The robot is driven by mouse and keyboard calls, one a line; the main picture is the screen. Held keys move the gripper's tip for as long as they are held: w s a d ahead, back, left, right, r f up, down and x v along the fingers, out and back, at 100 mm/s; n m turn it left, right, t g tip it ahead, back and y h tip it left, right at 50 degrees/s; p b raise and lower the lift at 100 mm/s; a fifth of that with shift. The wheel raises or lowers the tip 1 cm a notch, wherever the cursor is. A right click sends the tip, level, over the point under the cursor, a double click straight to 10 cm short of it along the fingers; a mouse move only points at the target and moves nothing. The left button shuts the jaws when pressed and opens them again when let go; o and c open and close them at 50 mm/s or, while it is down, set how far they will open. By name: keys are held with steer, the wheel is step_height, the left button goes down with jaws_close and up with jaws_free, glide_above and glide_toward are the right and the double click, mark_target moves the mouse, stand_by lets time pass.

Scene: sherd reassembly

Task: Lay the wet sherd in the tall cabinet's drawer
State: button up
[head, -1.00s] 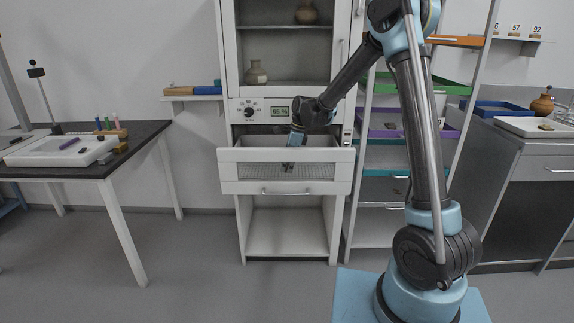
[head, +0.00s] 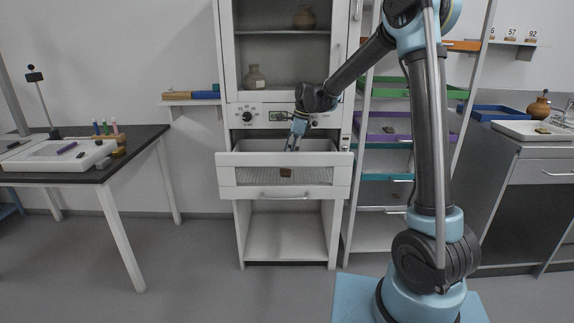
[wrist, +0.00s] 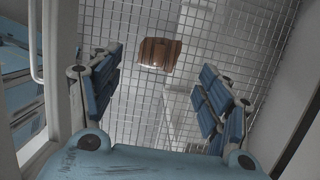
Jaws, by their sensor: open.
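The sherd (head: 286,173) is a small brown piece that lies on the wire mesh floor of the tall cabinet's open drawer (head: 278,192). In the wrist view the sherd (wrist: 158,53) shows a glossy highlight and lies flat on the mesh (wrist: 140,110), beyond my fingertips. My gripper (head: 292,148) is above the drawer, apart from the sherd. In the wrist view my gripper (wrist: 165,75) is open, with its blue-padded fingers spread wide and nothing between them. The tall cabinet (head: 226,60) stands upright behind the drawer.
The cabinet's upper shelves hold a pale jar (head: 254,78) and a brown pot (head: 304,18). A rack with coloured trays (head: 385,138) stands right of the cabinet. A dark table (head: 130,155) with a white tray is at left. The floor between is clear.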

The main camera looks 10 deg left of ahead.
steer(key=shift+v, duration=2.55)
steer(key=s+d+r+n+t, duration=0.1)
steer(key=s+d+r+n, duration=0.2)
steer(key=d, duration=0.5)
steer(key=s+d+r+n, duration=0.1)
steer(key=s+d+n, duration=0.1)
steer(key=s+d, duration=0.45)
steer(key=s+d+r+n+t, duration=0.1)
steer(key=s+d+n, duration=0.2)
steer(key=d, duration=0.6)
steer(key=s+d+f+n+h, duration=0.1)
steer(key=s+d+f+n, duration=0.3)
steer(key=s+d, duration=0.5)
steer(key=s+d+f+n+t+h, duration=0.1)
steer(key=s+d+f+n, duration=0.2)
steer(key=s+d+f, duration=0.6)
steer(key=shift+s+f+n+h, duration=0.3)
steer(key=shift+s+n+h, duration=0.1)
steer(key=shift+s, duration=0.35)
